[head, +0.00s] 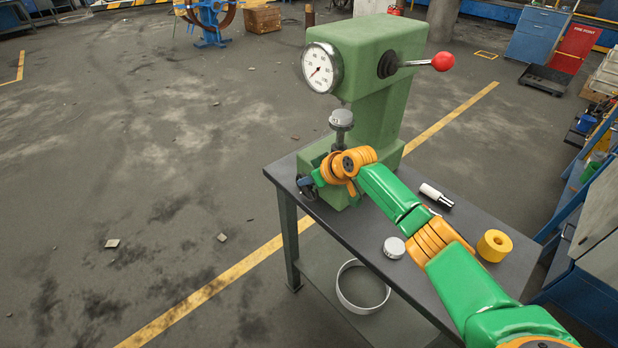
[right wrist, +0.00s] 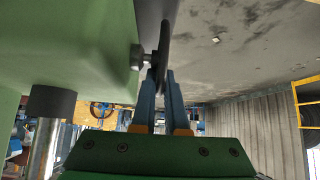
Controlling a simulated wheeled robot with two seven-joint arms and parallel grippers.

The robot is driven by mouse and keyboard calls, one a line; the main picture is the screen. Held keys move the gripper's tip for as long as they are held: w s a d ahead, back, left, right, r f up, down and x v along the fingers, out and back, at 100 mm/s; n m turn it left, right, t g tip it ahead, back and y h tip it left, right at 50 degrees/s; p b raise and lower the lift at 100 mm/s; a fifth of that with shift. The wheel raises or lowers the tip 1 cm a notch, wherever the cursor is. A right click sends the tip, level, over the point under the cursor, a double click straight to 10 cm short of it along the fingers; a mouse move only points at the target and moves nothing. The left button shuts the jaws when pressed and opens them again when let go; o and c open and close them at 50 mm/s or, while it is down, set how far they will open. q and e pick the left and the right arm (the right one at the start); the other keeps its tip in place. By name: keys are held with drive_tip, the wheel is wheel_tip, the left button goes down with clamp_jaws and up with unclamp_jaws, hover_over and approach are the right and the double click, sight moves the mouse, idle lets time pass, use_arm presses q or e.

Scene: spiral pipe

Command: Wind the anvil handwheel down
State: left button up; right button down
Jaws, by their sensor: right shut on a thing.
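The green hardness tester (head: 375,60) stands on the dark table, with a round dial and a red-knobbed lever on its side. Its grey anvil (head: 341,118) sits on a screw below the head, with a gap above it. The handwheel (head: 308,194) is a small dark wheel low on the tester's front, mostly hidden behind my right gripper (head: 305,182). In the right wrist view the handwheel (right wrist: 164,42) shows edge-on, with its rim between the blue fingers of my right gripper (right wrist: 163,75), which is shut on it. My left gripper is out of view.
A large pale ring (head: 362,306) lies on the shelf below. Blue shelving stands at right. The floor at left is mostly clear.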

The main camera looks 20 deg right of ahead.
drive_tip(key=shift+w+a+f+g+h+b, duration=0.1)
drive_tip(key=shift+w+f+g+h+b, duration=0.15)
drive_tip(key=shift+g+b, duration=0.55)
drive_tip(key=shift+r+g+b, duration=0.2)
drive_tip(key=shift+g+b, duration=0.1)
drive_tip(key=shift+b, duration=0.25)
drive_tip(key=c, duration=0.9)
unclamp_jaws()
drive_tip(key=shift+c, duration=0.2)
drive_tip(key=shift+s+r+p, duration=0.15)
drive_tip(key=shift+r+p, duration=0.2)
drive_tip(key=shift+r, duration=0.2)
drive_tip(key=shift+v, duration=2.95)
